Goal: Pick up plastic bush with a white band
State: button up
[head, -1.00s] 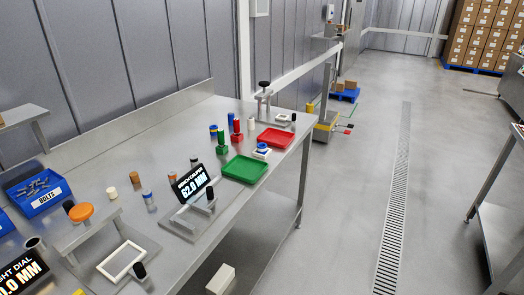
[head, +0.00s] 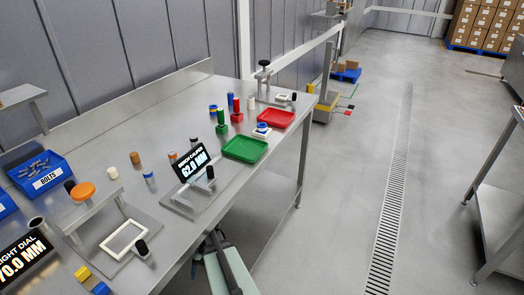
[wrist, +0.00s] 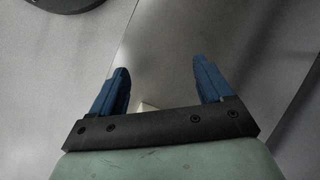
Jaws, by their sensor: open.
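Several small cylindrical bushes stand on the steel bench. One with a blue top and a pale lower part (head: 149,176) stands left of the caliper display; whether the pale part is a white band is too small to tell. Near it are a cream one (head: 112,172), a brown one (head: 134,158) and an orange-brown one (head: 172,157). My gripper (wrist: 161,68) is open, its two blue fingers apart with no bush between them. In the head view my arm shows low, beside the bench's front edge, apart from the bushes.
The caliper display (head: 191,162) stands on a metal stand near the bench's front edge. A green tray (head: 245,149) and a red tray (head: 276,118) lie farther right.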

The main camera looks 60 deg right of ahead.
jog(key=s+d+r+m+t+h, duration=0.1)
jog(key=s+d+r+t, duration=0.1)
jog(key=d+r, duration=0.65)
jog(key=s+d+r+m+t+h, duration=0.1)
jog(key=s+d+r+t+h, duration=0.2)
jog(key=d, duration=1.1)
jog(key=s+d+r+m+t, duration=0.1)
jog(key=d+r+m+t, duration=0.1)
jog(key=d+r, duration=0.75)
jog(key=s+d+r+t+h, duration=0.1)
jog(key=s+d+r+h, duration=0.2)
jog(key=s+d+r, duration=0.8)
jog(key=s+d+r+t+h, duration=0.1)
jog(key=s+d+r+h, duration=0.2)
jog(key=s+d+r, duration=0.8)
notch_tip(320, 180, up, 16)
jog(key=m+g+y, duration=0.5)
jog(key=m+g, duration=0.2)
jog(key=g, duration=0.1)
send_over(262, 123)
jog(key=s+a, duration=0.1)
jog(key=a, duration=0.1)
notch_tip(262, 123, down, 8)
jog(key=shift+r, duration=0.15)
jog(key=shift+w+d+f, duration=0.1)
jog(key=shift+d+f, duration=0.05)
jog(key=shift+f, duration=1.25)
jog(key=shift+w+d+f, duration=0.1)
jog(key=shift+d+f, duration=0.05)
jog(key=shift+f, duration=1.25)
